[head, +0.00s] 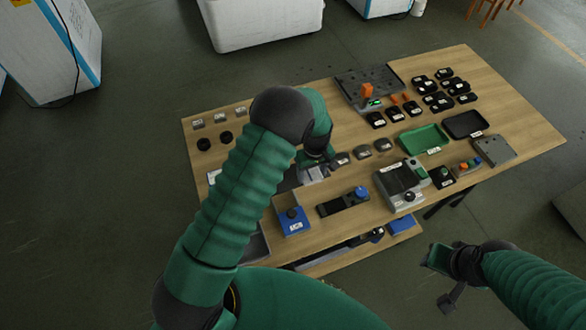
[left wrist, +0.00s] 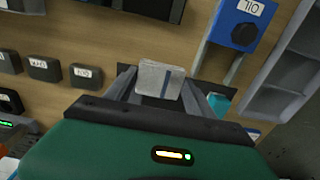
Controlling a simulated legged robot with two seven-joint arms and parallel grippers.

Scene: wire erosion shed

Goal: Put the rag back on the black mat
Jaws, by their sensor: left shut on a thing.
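My left gripper (head: 316,166) is shut on the rag (head: 312,174), a small pale grey folded cloth. In the left wrist view the rag (left wrist: 160,78) sits between the two grey fingers, with a blue stripe at its right edge. The black mat (head: 289,181) lies on the table beside and under the gripper, largely hidden by my left arm. Dark parts of it show around the rag in the left wrist view. I cannot tell whether the rag touches it. My right gripper (head: 443,280) is open and empty, off the table's front right side.
A blue box with a black knob (head: 292,220) and a black bar-shaped device (head: 343,205) stand near the front edge. A grey machine (head: 402,183), a green tray (head: 423,139) and several black blocks fill the right. A dark plate (head: 370,84) lies at the back.

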